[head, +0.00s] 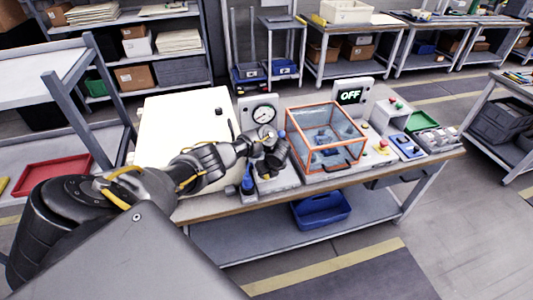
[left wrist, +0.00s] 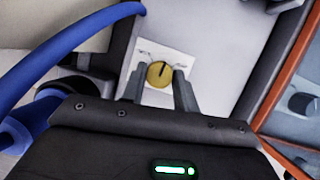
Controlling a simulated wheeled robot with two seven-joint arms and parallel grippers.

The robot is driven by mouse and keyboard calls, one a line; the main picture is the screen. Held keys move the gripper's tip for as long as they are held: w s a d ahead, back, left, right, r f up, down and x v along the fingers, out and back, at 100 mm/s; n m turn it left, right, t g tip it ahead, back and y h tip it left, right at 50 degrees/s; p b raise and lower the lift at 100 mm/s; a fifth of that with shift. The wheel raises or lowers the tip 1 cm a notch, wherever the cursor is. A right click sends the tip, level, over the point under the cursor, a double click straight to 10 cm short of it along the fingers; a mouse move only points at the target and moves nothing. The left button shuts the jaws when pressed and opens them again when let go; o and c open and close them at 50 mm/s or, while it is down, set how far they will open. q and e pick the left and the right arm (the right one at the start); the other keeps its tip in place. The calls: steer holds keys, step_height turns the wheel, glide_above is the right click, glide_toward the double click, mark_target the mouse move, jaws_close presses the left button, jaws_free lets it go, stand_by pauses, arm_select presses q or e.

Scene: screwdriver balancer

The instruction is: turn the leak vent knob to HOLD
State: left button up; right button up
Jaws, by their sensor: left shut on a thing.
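The leak vent knob (left wrist: 160,74) is a round brass-coloured dial with a dark pointer line, on a white label plate on a grey panel. In the left wrist view its pointer aims up, slightly right; the label's words are too small to read. My left gripper (left wrist: 159,77) has one finger on each side of the knob and is shut on it. In the head view my left gripper (head: 272,152) is at the grey fixture below the gauge and hides the knob. My right gripper is not in view.
A round gauge (head: 263,113) stands behind the gripper. A blue hose (left wrist: 70,40) curves past on the left in the wrist view. A cream panel (head: 172,117) fills the bench's left.

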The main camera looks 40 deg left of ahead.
arm_select(q)
steer(key=n+g, duration=0.1)
steer(key=n, duration=0.2)
steer(key=shift+w, duration=0.1)
steer(key=shift+n+g, duration=0.4)
steer(key=shift+n, duration=0.5)
steer(key=shift+w+f+n+g, duration=0.1)
steer(key=shift+n+g, duration=0.4)
steer(key=shift+n, duration=0.7)
steer(key=shift+n+g+b, duration=0.5)
steer(key=shift+n+b, duration=0.4)
steer(key=shift+n, duration=0.5)
steer(key=o, duration=1)
steer(key=shift+w, duration=0.1)
